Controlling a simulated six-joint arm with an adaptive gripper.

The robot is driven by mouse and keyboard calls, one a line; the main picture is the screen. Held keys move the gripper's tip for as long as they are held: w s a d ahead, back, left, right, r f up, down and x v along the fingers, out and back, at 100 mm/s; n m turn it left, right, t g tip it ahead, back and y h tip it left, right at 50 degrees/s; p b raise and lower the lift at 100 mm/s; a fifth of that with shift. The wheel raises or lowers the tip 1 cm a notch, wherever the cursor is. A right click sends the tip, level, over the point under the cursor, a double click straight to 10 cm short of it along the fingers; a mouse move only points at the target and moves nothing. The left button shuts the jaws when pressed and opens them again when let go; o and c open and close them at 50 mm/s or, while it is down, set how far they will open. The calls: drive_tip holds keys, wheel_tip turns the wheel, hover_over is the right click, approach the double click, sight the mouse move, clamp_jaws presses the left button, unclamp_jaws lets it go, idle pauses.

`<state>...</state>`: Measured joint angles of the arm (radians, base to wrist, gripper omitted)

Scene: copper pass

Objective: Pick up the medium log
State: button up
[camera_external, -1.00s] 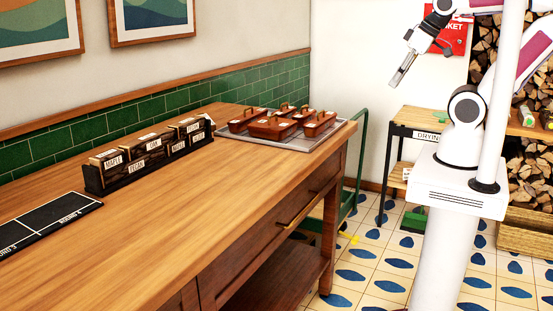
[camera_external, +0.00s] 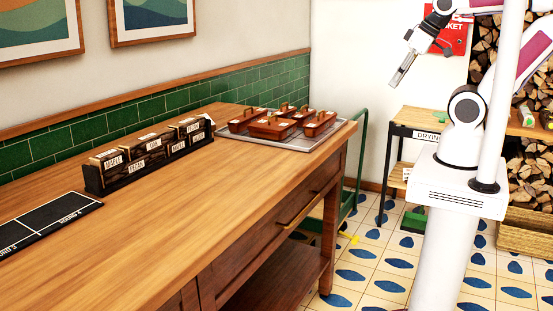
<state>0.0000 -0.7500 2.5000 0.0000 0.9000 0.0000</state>
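Many cut logs show at the right edge, stacked in an upper pile (camera_external: 486,48) and a lower pile (camera_external: 528,160). A few loose pieces of wood (camera_external: 526,115) lie on the wooden shelf between the piles. I cannot tell which of these, if any, is the medium log. My gripper (camera_external: 395,82) hangs in the air at the upper right, pointing down and left, in front of the white wall. It is well away from the counter and touches nothing. Its fingers are seen too small and side-on to tell whether they are open.
The wooden counter (camera_external: 190,225) holds a labelled block rack (camera_external: 150,165), a black mat (camera_external: 45,222) and a grey tray (camera_external: 268,136) with several brown handled containers (camera_external: 272,127). The counter's front is clear.

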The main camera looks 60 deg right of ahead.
drive_tip(key=o, duration=2.4)
drive_tip(key=shift+o, duration=0.2)
drive_tip(key=w+a+r+m+t+y, duration=0.15)
drive_tip(key=w+a+m, duration=0.45)
drive_tip(key=w, duration=0.6)
drive_tip(key=w+a+r+m+t+y, duration=0.1)
drive_tip(key=w+a+m+t, duration=0.3)
drive_tip(key=w, duration=0.8)
drive_tip(key=w+a+r+m+t+y, duration=0.1)
drive_tip(key=w+a+m, duration=0.6)
drive_tip(key=w, duration=0.5)
drive_tip(key=w+a+f+m+t, duration=0.1)
drive_tip(key=w+a+f+m, duration=0.2)
drive_tip(key=w+a+m, duration=0.3)
drive_tip(key=m+t+h, duration=0.4)
drive_tip(key=m+t, duration=0.1)
drive_tip(key=m, duration=0.8)
approach(187, 127)
drive_tip(key=shift+y, duration=0.25)
drive_tip(key=shift+w+d+r, duration=0.45)
drive_tip(key=shift+w+d, duration=0.25)
drive_tip(key=shift+w+d+r, duration=0.45)
drive_tip(key=shift+w+d, duration=0.25)
drive_tip(key=shift+w, duration=0.05)
